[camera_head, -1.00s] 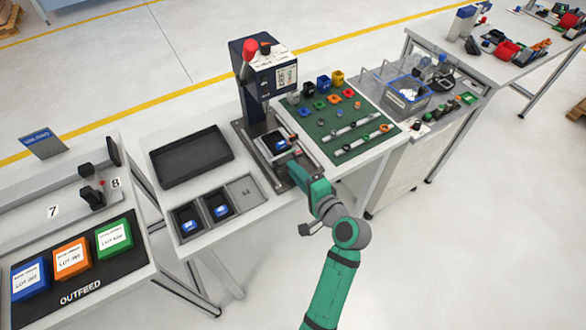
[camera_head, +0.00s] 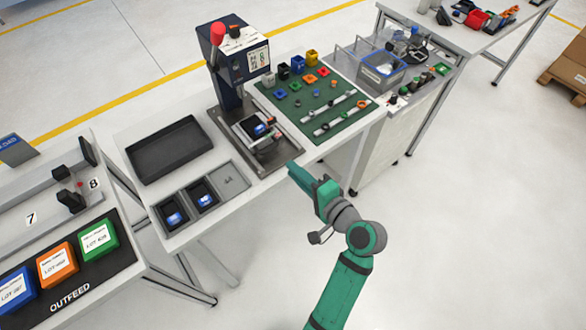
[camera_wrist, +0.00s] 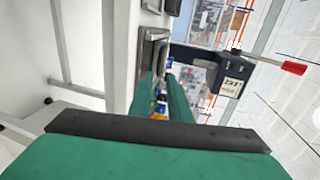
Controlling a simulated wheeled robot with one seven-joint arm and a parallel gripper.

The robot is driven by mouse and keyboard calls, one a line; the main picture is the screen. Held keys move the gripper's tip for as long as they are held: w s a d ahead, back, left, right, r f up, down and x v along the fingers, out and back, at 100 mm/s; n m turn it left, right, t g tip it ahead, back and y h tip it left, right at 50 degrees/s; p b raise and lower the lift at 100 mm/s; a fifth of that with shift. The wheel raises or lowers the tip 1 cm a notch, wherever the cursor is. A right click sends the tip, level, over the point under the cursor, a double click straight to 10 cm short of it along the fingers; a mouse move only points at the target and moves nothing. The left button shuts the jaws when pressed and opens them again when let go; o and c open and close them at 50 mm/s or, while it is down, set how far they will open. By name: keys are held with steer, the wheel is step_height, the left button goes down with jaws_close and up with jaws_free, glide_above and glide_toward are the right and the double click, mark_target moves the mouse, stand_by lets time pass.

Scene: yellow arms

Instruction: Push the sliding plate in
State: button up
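The press (camera_head: 239,65) stands at the table's back edge. Its sliding plate (camera_head: 240,134) sits on the base in front of the column and carries a dark nest with a blue part (camera_head: 260,130). A small reddish piece (camera_head: 277,135) shows at the plate's right side. My gripper (camera_head: 291,168) is in front of the base, near the table's front edge, apart from the plate and empty. In the wrist view its green fingers (camera_wrist: 160,95) have a narrow gap between them, with blue and yellow bits seen beyond. The plate's rails are partly hidden.
A black tray (camera_head: 168,148) and a grey tray (camera_head: 231,180) with two dark nests lie left of the press. A green mat (camera_head: 303,122) with small parts and rails is right of it. Free floor lies in front of the table.

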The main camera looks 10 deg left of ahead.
mark_target(276, 160)
steer(key=x, duration=1)
steer(key=shift+w+a, duration=0.1)
steer(key=shift+a, duration=0.1)
jaws_close()
